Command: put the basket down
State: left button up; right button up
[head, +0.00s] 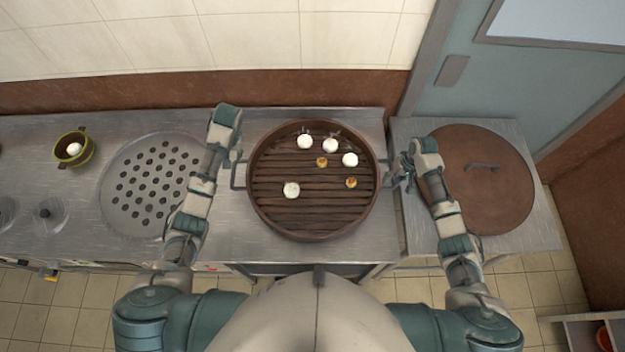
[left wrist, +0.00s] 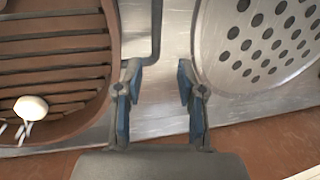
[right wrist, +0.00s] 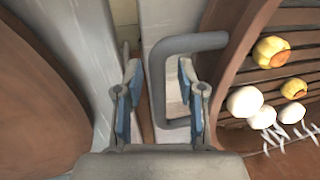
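The round brown slatted basket (head: 262,205) sits level at the middle of the steel counter, apparently resting on it. It holds several white buns (head: 292,189) and two small yellow pieces (head: 351,182). Grey bar handles stick out at its left (head: 236,178) and right (right wrist: 200,41) sides. My left gripper (left wrist: 157,88) is open beside the left handle; in the left wrist view the bar shows near one finger, not clamped. My right gripper (right wrist: 158,88) is open at the right handle, whose bar shows between its fingers without being pinched.
A perforated steel disc (head: 128,180) lies left of the basket, with a green cup (head: 84,157) holding a white piece further left. A round brown lid (head: 490,205) covers the right-hand stand. A brown-and-tile wall (head: 290,45) closes off the back.

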jog(key=shift+w+r, duration=0.1)
jog(key=shift+r, duration=0.15)
pick_arm(q)
notch_tip(320, 180, up, 2)
jog(key=shift+d+r, duration=0.1)
jog(key=shift+r, duration=0.05)
pick_arm(e)
notch_tip(320, 180, up, 11)
jog(key=d, duration=0.2)
jog(key=shift+d, duration=0.2)
pick_arm(q)
jog(key=shift+s, duration=0.1)
